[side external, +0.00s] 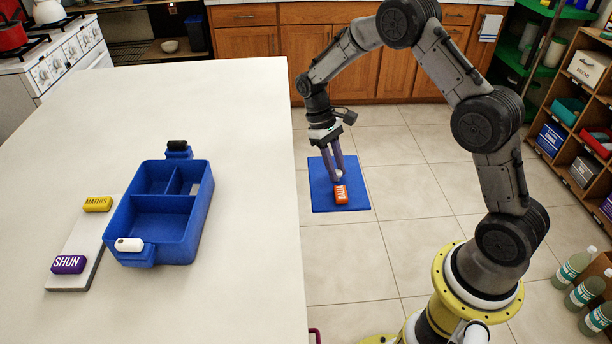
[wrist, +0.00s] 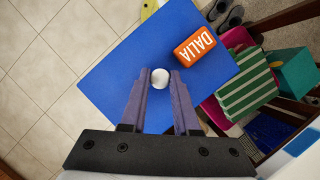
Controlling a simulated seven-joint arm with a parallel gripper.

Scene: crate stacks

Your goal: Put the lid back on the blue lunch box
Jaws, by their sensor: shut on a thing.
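The blue lunch box (side external: 190,232) stands open on the white counter, with divided compartments inside. It has a black-topped clip at its back end (side external: 178,148) and a white-topped clip at its front end (side external: 130,244). The flat blue lid (side external: 323,190) hangs beyond the counter's right edge, above the tiled floor. An orange block marked DALIA (side external: 341,194) is on the lid's top. My gripper (side external: 339,175) is shut on the lid's round white knob (wrist: 160,77). The lid (wrist: 125,80) fills the middle of the wrist view, and the orange block (wrist: 194,47) lies right of the fingers.
A grey slab (side external: 78,245) left of the box carries a yellow block (side external: 98,204) and a purple block marked SHUN (side external: 69,264). The counter (side external: 250,150) is clear between the box and its right edge. Stocked shelves (side external: 575,135) stand at the far right.

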